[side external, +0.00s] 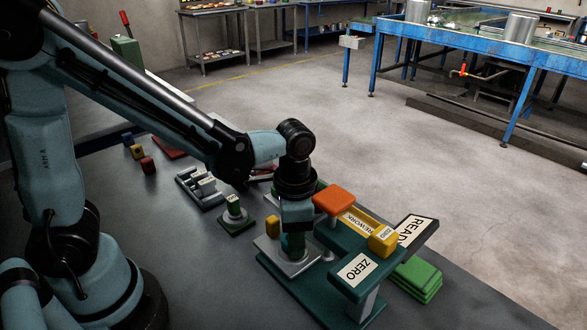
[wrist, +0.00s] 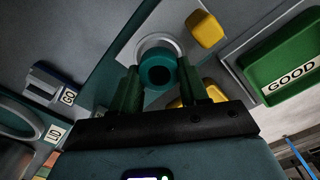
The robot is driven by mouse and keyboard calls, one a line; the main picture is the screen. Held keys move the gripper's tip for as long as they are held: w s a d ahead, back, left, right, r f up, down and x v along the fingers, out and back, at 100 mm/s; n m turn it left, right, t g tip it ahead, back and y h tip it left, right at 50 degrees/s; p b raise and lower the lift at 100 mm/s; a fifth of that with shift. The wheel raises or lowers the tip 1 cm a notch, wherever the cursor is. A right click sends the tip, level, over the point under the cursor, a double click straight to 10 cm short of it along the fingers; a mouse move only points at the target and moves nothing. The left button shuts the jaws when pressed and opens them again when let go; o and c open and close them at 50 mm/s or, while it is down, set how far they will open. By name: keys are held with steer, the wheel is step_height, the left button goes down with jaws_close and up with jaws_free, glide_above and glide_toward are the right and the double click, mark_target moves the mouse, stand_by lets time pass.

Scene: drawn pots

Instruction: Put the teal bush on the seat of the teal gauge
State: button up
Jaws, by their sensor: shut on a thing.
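The teal gauge (side external: 290,290) has a dark teal base and raised plates, one marked ZERO. Its pale grey round seat (side external: 303,265) is directly below my fingers. In the wrist view the seat's pale rim (wrist: 152,43) shows behind the bush. I cannot tell whether bush and seat touch.
An orange pad (side external: 333,200) and a yellow block (side external: 383,239) stand close right of my gripper. A yellow piece (side external: 272,225) is close on the left. Green trays (side external: 416,279) lie at right. A grey fixture (side external: 200,188) and small green-based gauge (side external: 235,215) stand behind left.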

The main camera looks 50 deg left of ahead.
steer(key=shift+f, duration=0.6)
stand_by(0.5)
steer(key=o, duration=1.1)
steer(key=shift+r, duration=6.05)
steer(key=shift+a, duration=0.15)
steer(key=shift+s+a+f+n+t, duration=0.25)
steer(key=shift+s+a+n+t, duration=0.1)
steer(key=shift+a+n+t, duration=1.05)
steer(key=shift+s+a+f+n+t, duration=0.3)
steer(key=shift+a+n+t, duration=0.75)
steer(key=shift+a, duration=0.6)
steer(key=shift+s+a+f+n+t, duration=0.2)
steer(key=shift+s+a+n+t, duration=0.15)
steer(key=shift+a+n+t, duration=1)
